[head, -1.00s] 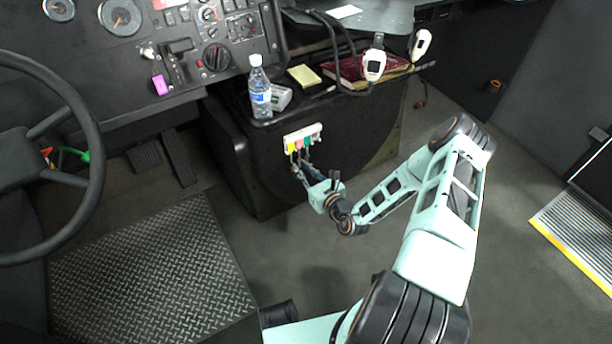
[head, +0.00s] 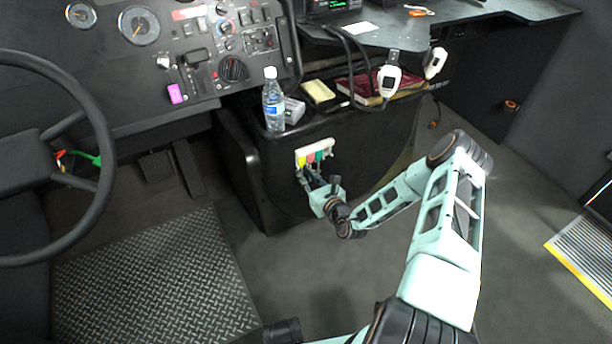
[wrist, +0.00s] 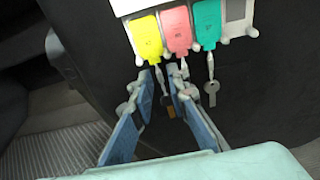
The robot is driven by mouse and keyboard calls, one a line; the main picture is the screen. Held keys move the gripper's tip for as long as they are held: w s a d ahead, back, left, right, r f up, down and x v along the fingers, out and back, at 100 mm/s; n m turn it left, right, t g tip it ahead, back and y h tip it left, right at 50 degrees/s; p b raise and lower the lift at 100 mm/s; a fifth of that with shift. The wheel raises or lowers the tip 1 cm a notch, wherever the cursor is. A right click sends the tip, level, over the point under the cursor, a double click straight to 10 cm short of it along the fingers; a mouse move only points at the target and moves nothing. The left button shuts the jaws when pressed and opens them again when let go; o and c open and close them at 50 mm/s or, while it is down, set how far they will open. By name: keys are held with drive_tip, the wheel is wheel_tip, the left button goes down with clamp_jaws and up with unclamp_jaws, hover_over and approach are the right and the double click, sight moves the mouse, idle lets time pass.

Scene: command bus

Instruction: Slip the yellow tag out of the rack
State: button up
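The yellow tag (wrist: 147,38) hangs at the left end of the white rack (wrist: 247,31), left of a pink tag (wrist: 177,30) and a green tag (wrist: 208,24). In the head view the yellow tag (head: 301,161) shows small on the rack (head: 328,144), on the dark console front. My gripper (wrist: 162,80) is open just below the yellow tag, its blue fingers on either side of the key chain hanging from it. It does not touch the tag itself. In the head view my gripper (head: 306,182) is below the rack.
Keys hang under the tags; a silver key (wrist: 211,92) is right of my right finger. Above the rack, a water bottle (head: 273,104), a yellow pad (head: 319,91) and a red book (head: 362,88) lie or stand on the console. A steering wheel (head: 98,120) is at left.

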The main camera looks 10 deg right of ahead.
clamp_jaws()
drive_tip(key=shift+p, duration=0.3)
drive_tip(key=shift+s+d, duration=0.15)
drive_tip(key=shift+s, duration=0.3)
drive_tip(key=shift+s+d+p, duration=0.25)
drive_tip(key=shift+s+p, duration=0.35)
drive_tip(key=shift+s, duration=0.1)
drive_tip(key=shift+s, duration=0.1)
drive_tip(key=shift+f+p+v, duration=0.2)
drive_tip(key=shift+p+v, duration=0.15)
drive_tip(key=shift+v, duration=0.6)
drive_tip(key=shift+f+p+v, duration=0.2)
drive_tip(key=shift+p+v, duration=0.2)
drive_tip(key=shift+v, duration=0.55)
drive_tip(key=shift+f+p+v, duration=0.15)
drive_tip(key=shift+p+v, duration=0.2)
drive_tip(key=shift+v, duration=0.65)
